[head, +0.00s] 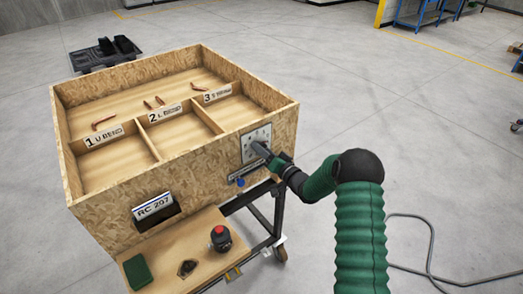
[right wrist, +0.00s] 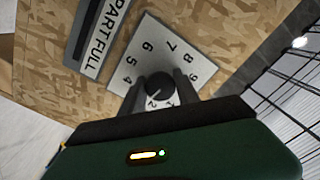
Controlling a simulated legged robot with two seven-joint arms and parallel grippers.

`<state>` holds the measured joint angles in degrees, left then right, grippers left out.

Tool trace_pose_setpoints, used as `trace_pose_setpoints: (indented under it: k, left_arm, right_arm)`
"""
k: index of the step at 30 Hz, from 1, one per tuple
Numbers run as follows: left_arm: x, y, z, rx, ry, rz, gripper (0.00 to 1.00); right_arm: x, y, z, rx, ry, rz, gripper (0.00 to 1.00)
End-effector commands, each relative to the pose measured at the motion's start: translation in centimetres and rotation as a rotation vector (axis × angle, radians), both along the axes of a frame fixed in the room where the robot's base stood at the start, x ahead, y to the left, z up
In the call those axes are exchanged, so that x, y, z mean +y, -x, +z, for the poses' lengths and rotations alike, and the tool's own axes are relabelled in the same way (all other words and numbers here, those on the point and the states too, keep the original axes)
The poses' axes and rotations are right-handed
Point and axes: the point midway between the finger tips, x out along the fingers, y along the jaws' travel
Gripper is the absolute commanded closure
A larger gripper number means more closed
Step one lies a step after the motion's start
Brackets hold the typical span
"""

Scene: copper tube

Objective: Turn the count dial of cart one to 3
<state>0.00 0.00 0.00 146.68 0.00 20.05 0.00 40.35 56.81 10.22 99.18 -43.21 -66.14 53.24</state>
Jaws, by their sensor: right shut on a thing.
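The count dial is a black knob (right wrist: 158,86) on a white plate with black numerals in the right wrist view; 4 to 9 are readable around it. The plate (head: 250,138) is on the front right side of the cart's wooden box (head: 190,158) in the head view. My right gripper (right wrist: 160,94) has its two dark fingers on either side of the knob, shut on it. It also shows at the plate in the head view (head: 262,150). A pale mark shows on the knob, but the numeral it points to is unclear; the lower numerals are mostly hidden. My left gripper is out of view.
The box has three numbered compartments with a few copper pieces (head: 104,122). A front shelf (head: 205,250) carries a red-topped button (head: 219,236) and a green block (head: 137,272). A cable (head: 430,250) lies on the floor.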

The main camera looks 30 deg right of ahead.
Motion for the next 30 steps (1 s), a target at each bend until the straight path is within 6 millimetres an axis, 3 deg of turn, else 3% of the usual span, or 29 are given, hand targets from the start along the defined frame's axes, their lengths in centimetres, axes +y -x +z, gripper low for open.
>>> trace_pose_setpoints:
  k: [10,25,26,30]
  left_arm:
    - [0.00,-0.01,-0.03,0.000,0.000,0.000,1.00]
    - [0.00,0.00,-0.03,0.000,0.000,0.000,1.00]
    - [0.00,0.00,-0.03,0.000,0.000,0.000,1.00]
    - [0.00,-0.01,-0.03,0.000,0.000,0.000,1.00]
  right_arm:
    - [-0.19,0.13,-0.29,0.017,-0.130,-0.005,1.00]
    - [-0.21,0.12,-0.28,0.017,-0.147,-0.006,1.00]
    - [-0.21,0.12,-0.28,0.017,-0.147,-0.006,0.60]
    - [-0.16,0.09,-0.21,0.016,-0.147,-0.004,0.42]
